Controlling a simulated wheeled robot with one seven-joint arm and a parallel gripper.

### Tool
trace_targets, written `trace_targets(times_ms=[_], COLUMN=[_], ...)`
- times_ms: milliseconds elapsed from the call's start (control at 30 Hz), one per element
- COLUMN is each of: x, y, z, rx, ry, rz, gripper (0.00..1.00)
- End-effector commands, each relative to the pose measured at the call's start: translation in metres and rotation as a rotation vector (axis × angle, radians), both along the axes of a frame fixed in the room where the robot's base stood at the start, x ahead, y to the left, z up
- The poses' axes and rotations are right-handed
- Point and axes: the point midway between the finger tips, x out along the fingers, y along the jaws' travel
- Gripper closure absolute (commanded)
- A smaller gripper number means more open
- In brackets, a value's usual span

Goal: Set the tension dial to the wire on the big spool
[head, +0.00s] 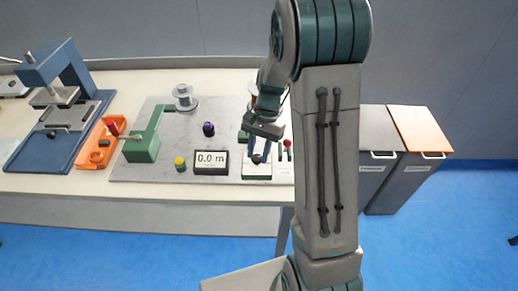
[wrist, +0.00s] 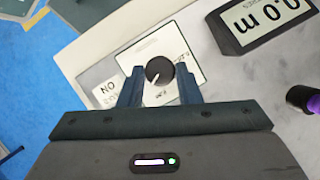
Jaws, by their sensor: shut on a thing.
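The tension dial is a round black knob (wrist: 159,70) with a white pointer line, on a white plate (wrist: 178,43) with small markings I cannot read. In the wrist view the pointer points down and left. My gripper (wrist: 160,73) has one finger on each side of the knob and is shut on it. In the head view my gripper (head: 257,153) is over the same plate (head: 257,173). A grey metal spool (head: 184,97) stands at the back of the grey board. Another round part behind my arm is mostly hidden, so I cannot compare sizes.
A display (head: 211,160) reads 0.0 m, left of the dial plate. A red-topped lever (head: 287,143) is close on the right. An orange tray (head: 92,157) lies beyond the board.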

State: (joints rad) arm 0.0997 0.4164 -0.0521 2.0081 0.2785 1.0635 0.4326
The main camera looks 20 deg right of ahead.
Motion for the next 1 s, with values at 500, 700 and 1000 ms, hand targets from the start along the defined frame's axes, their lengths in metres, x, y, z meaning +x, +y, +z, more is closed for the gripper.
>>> trace_targets(times_ms=[500,700,1000], x=[0.0031,0.0033,0.0034], y=[0.0040,0.0047,0.0050], z=[0.0014,0.0012,0.0010], rx=[-0.001,0.000,-0.001], ry=[-0.003,-0.003,-0.004], rz=[0.428,0.521,0.578], gripper=[0.92,0.92,0.92])
